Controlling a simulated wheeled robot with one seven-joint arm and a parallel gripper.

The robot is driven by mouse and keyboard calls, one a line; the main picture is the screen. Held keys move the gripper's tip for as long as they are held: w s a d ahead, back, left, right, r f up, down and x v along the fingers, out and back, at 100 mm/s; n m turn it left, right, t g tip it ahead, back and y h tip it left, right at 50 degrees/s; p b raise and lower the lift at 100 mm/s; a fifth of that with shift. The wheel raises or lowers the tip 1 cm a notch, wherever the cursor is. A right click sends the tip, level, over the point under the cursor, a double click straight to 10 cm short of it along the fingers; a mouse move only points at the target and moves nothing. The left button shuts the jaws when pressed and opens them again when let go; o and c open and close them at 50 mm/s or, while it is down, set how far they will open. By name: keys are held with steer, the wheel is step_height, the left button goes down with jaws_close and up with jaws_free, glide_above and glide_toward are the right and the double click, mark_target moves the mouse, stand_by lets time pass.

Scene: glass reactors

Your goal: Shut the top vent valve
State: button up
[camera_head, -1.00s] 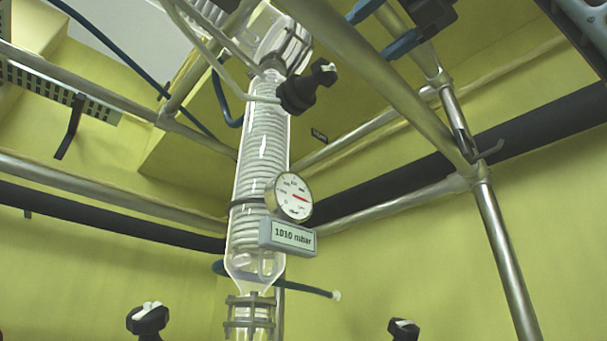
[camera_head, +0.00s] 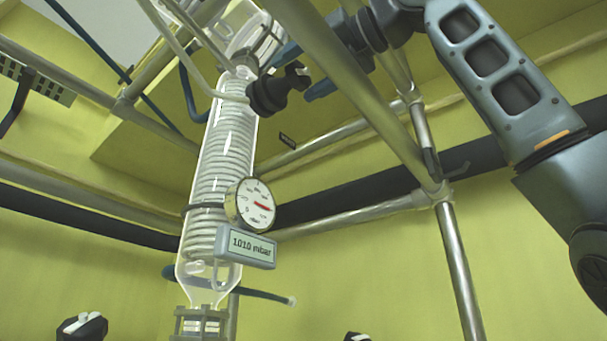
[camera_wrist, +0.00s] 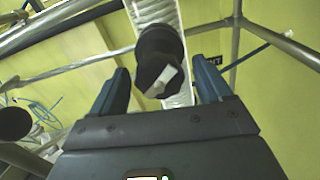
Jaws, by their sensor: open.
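The top vent valve is a black knob (camera_head: 277,92) at the upper part of the glass condenser (camera_head: 222,150). In the wrist view the valve knob (camera_wrist: 153,50) faces me, with a white pointer bar lying at a slant across its front. My gripper (camera_head: 289,82) is open, with its blue fingers near the knob's front end. In the wrist view my gripper (camera_wrist: 160,66) has one finger on each side of the knob, with gaps visible. I cannot tell how deep the knob sits between the fingers.
A metal frame pole (camera_head: 345,90) runs diagonally in front of my arm. A round gauge (camera_head: 250,204) and a display reading 1010 mbar (camera_head: 246,248) hang on the condenser. A small dark label (camera_head: 288,140) is on the wall. Another black knob (camera_head: 82,327) is at lower left.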

steer(key=c, duration=1)
steer(key=shift+m, duration=0.3)
